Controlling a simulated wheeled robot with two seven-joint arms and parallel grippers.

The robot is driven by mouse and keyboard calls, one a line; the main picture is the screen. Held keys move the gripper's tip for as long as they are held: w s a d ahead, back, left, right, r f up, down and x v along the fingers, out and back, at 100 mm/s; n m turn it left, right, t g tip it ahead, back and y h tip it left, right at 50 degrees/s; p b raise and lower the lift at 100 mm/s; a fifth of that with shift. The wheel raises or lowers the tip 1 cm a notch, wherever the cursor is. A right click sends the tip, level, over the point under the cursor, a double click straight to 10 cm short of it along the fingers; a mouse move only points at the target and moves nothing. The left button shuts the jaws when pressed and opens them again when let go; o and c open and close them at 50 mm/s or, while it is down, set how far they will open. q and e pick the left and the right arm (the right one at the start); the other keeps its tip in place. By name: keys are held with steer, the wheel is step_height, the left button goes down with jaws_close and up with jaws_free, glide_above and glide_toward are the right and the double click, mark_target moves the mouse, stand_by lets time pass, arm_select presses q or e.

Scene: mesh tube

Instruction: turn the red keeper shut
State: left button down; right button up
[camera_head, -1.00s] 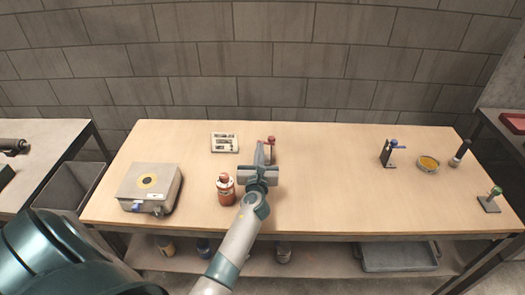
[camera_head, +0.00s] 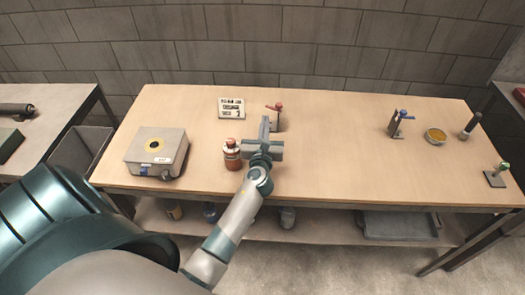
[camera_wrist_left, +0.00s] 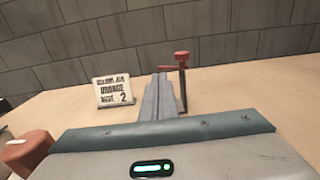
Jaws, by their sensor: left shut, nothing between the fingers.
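The red keeper (camera_head: 275,107) is a small red lever on top of a dark upright post near the back of the table. In the left wrist view the red keeper (camera_wrist_left: 181,57) stands just right of my fingers, its red arm pointing left behind the fingertips. My left gripper (camera_head: 265,121) is shut and empty, pointing to the back just left of and in front of the post. Its closed fingers also show in the left wrist view (camera_wrist_left: 159,80). I cannot tell whether they touch the keeper. My right gripper is not in view.
A lettered sign (camera_head: 231,107) stands left of the keeper. An orange-brown bottle (camera_head: 232,155) is just left of my gripper. A grey box (camera_head: 156,152) is further left. A blue-handled post (camera_head: 396,122) and a yellow-topped dish (camera_head: 435,136) stand right. The table's middle right is clear.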

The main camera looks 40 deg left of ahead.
arm_select(q)
steer(key=b+v, duration=0.2)
steer(key=v, duration=1.1)
steer(key=shift+d, duration=0.1)
